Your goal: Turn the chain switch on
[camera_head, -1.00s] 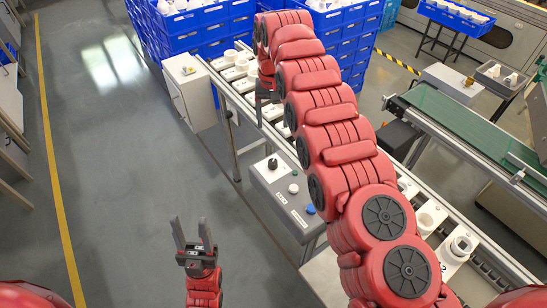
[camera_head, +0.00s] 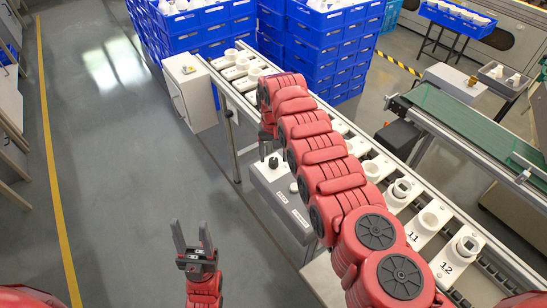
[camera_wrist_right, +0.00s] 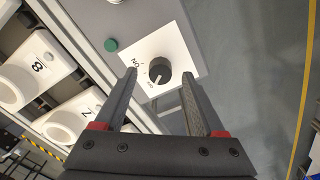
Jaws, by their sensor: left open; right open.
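The chain switch is a dark round knob (camera_wrist_right: 160,70) on a white square plate with ON and OFF lettering. Its pale mark appears to point toward the OFF lettering. In the head view the knob (camera_head: 273,163) sits on top of the grey control box (camera_head: 285,200). My right gripper (camera_wrist_right: 158,78) is open and empty, its fingertips on either side of the knob in the wrist view; whether they are down at its height I cannot tell. In the head view the right gripper (camera_head: 267,142) is partly hidden by its arm. My left gripper (camera_head: 193,240) is open and empty above the floor.
A green button (camera_wrist_right: 110,45) is beside the switch plate. The conveyor (camera_head: 400,190) with numbered white sockets runs alongside the box, partly behind my right arm. Blue crates (camera_head: 315,50) are stacked at the back. The floor on the left is clear.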

